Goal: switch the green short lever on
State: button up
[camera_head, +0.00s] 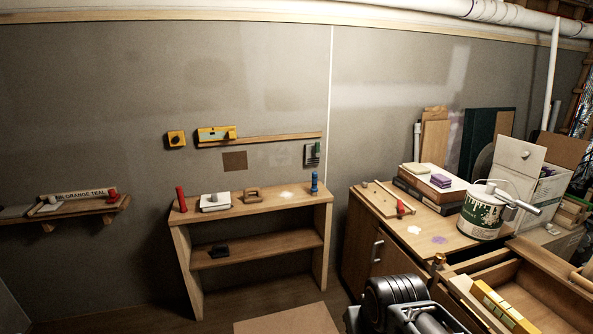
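A small pale plate (309,156) is fixed to the grey wall, above the right end of the wooden shelf bench. A green lever (317,148) sits at its right side, with a darker part beside it. They are too small for me to tell the lever's position or whether it is on. A dark, rounded part of my arm shows at the bottom, right of centre, well away from the plate. I cannot make out my fingertips, and nothing of mine touches the lever.
The shelf bench (250,208) below holds a red object (181,199) and a blue object (314,183). A cabinet (365,235) with a paint can (481,213) stands right.

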aim_at(316, 152)
jog(key=z, duration=0.05)
jog(key=i, duration=2.6)
jog(key=u, duration=0.2)
